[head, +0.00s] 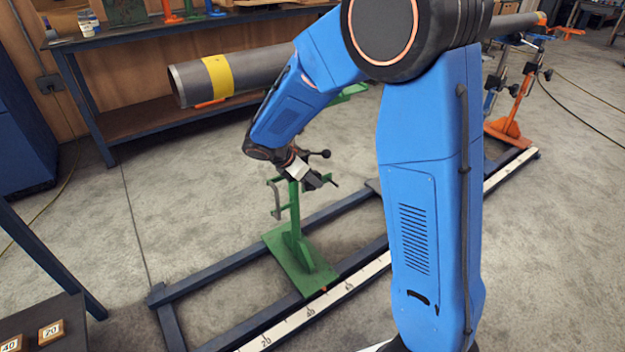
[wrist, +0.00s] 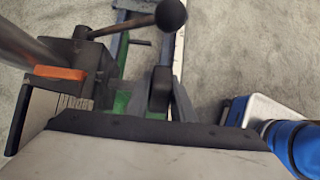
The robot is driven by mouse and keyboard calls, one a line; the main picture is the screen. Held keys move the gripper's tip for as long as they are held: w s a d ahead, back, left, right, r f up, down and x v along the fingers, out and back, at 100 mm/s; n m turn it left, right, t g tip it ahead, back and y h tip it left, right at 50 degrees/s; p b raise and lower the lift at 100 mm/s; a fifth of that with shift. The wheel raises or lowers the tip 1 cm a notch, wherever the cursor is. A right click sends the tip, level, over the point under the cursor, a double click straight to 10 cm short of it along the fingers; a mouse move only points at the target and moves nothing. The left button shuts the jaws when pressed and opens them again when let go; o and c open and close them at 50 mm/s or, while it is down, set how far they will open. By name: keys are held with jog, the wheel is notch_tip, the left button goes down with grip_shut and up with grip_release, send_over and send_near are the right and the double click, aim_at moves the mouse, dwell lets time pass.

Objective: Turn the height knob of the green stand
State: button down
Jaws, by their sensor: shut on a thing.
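The green stand (head: 294,218) stands upright on its green base plate (head: 303,264) on the floor rails; its green post also shows in the wrist view (wrist: 124,80). My gripper (head: 313,181) is at the top of the stand. In the wrist view its grey fingers (wrist: 163,76) stand either side of a dark, rounded piece that looks like the height knob (wrist: 160,92), and they are shut on it. The knob cannot be made out in the head view. A lever with a black ball end (wrist: 171,15) sticks out just beyond the fingers, also seen in the head view (head: 325,154).
A workbench (head: 150,114) with a yellow-banded pipe (head: 235,73) stands behind. An orange stand (head: 512,125) is at the far right. Floor left of the green stand is clear.

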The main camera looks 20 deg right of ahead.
jog(key=c, duration=1.5)
grip_release()
jog(key=shift+s+a+r, duration=0.1)
jog(key=shift+a+r, duration=0.25)
jog(key=shift+r, duration=0.1)
jog(key=shift+s+a+r, duration=0.3)
jog(key=shift+a+r, duration=0.5)
jog(key=shift+a, duration=0.15)
jog(key=s+a, duration=0.1)
jog(key=a, duration=0.2)
jog(key=s+a, duration=0.1)
jog(key=a, duration=0.3)
jog(key=s+a, duration=0.1)
jog(key=a, duration=0.2)
jog(key=shift+s+a, duration=0.25)
jog(key=shift+a, duration=0.05)
jog(key=shift+o, duration=0.5)
